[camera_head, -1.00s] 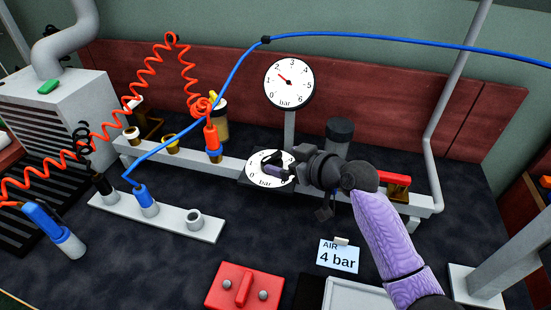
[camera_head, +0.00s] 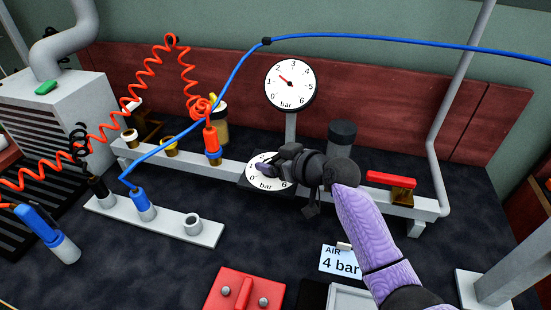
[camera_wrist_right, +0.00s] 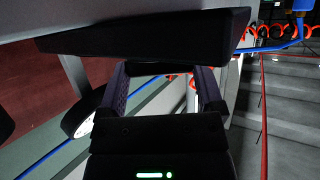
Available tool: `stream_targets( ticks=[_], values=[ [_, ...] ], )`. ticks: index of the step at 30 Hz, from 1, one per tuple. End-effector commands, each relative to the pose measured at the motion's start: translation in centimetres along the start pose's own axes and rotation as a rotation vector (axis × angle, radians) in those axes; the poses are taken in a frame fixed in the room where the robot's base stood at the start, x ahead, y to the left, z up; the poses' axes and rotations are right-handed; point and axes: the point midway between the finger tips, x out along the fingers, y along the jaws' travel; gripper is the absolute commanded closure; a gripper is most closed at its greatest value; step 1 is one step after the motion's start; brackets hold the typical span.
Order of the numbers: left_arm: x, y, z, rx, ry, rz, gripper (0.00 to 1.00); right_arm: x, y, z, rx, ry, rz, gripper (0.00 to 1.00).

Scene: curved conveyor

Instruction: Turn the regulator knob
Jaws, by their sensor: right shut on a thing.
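The regulator's white dial plate (camera_head: 268,185), marked in bar, lies on the grey rail below the gauge. My right gripper (camera_head: 268,170) is over this dial, shut on the regulator knob, which its fingers hide. In the right wrist view the gripper's two fingers (camera_wrist_right: 162,88) point away from the camera with a gap between them; the knob cannot be made out there. The round pressure gauge (camera_head: 290,84) stands upright behind the dial, its red needle between 1 and 2. A card (camera_head: 340,260) reads "AIR 4 bar". My left gripper is not in view.
A blue hose (camera_head: 235,90) arches over the rail and a coiled orange hose (camera_head: 180,65) hangs at left. A red-handled valve (camera_head: 392,180) sits right of the gripper. A dark cylinder (camera_head: 341,138) stands behind it. A red block (camera_head: 225,290) is in front.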

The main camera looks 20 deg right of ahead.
Motion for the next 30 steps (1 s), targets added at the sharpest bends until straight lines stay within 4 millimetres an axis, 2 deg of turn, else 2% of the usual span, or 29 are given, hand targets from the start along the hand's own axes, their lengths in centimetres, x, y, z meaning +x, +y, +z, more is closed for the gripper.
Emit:
stream_targets(
  ticks=[6,16,17,18,26,30],
  values=[
    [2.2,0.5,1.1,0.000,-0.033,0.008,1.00,0.2,0.2,0.5,-0.048,-0.002,-0.110,0.74],
    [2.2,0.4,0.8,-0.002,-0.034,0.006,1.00,0.0,0.1,0.0,-0.057,0.000,-0.137,0.74],
    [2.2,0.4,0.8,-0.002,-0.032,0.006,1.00,0.0,0.1,0.0,-0.057,0.000,-0.137,0.08],
    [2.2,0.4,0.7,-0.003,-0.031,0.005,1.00,0.0,0.1,0.0,-0.057,0.000,-0.137,0.00],
    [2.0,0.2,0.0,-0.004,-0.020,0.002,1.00,-0.1,0.1,-0.4,-0.057,0.001,-0.136,0.00],
    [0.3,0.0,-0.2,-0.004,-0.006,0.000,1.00,-1.5,0.2,-3.5,-0.062,0.004,-0.134,0.00]
  ],
)
